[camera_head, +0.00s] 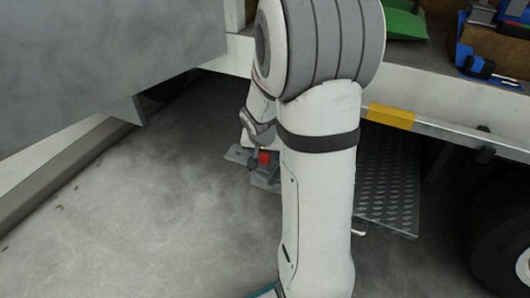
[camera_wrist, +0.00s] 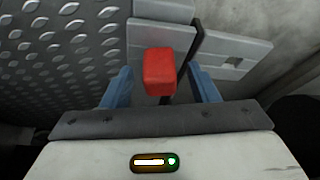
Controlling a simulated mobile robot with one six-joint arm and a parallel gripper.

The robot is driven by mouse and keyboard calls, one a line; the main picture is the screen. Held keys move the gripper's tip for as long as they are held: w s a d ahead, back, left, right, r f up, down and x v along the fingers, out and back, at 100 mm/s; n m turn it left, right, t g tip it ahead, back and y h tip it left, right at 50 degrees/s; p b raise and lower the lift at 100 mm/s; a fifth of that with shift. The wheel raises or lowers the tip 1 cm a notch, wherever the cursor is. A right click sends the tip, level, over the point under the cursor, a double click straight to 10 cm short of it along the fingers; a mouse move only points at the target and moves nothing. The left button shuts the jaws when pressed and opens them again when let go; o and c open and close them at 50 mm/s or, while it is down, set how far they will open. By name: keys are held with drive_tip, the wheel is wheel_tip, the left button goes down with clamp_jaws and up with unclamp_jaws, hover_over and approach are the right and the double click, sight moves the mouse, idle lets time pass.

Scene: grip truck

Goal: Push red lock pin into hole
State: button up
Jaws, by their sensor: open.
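The red lock pin (camera_wrist: 160,70) shows in the wrist view as a block-shaped red head in front of a grey metal bracket (camera_wrist: 163,35). My gripper (camera_wrist: 163,82) is open, with one blue finger to the left and one to the right of the red head, and a visible gap on each side. A small square opening (camera_wrist: 232,62) shows in a grey plate at the right; I cannot tell whether it is the pin's hole. The pin's shank is hidden. In the head view the red pin (camera_head: 264,157) shows beside my arm, which hides much of the gripper.
A ribbed metal step plate (camera_head: 388,190) lies right of my arm, under the truck bed's edge with a yellow stripe (camera_head: 390,117). A wheel (camera_head: 505,240) stands at the lower right. Tools (camera_head: 485,66) lie on the bed.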

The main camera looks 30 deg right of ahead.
drive_tip(key=s+a+r+n+y+p, duration=0.1)
drive_tip(key=s+a+r+p, duration=0.3)
drive_tip(key=r+p, duration=0.8)
drive_tip(key=s+a+r+n+y+p, duration=0.1)
drive_tip(key=s+a+r+n+p, duration=0.3)
drive_tip(key=r, duration=1.5)
drive_tip(key=s+a+r+n+g+p, duration=0.1)
drive_tip(key=s+a+r+n+p, duration=0.1)
drive_tip(key=s+a+r+p, duration=0.4)
drive_tip(key=s+r+p, duration=0.5)
drive_tip(key=r+p, duration=0.5)
drive_tip(key=p, duration=0.3)
drive_tip(key=shift+a+r+n+y+p, duration=0.15)
drive_tip(key=shift+r+n+y+p, duration=0.15)
drive_tip(key=shift+r+y+p, duration=0.1)
drive_tip(key=shift+s+f, duration=0.1)
drive_tip(key=shift+c, duration=0.5)
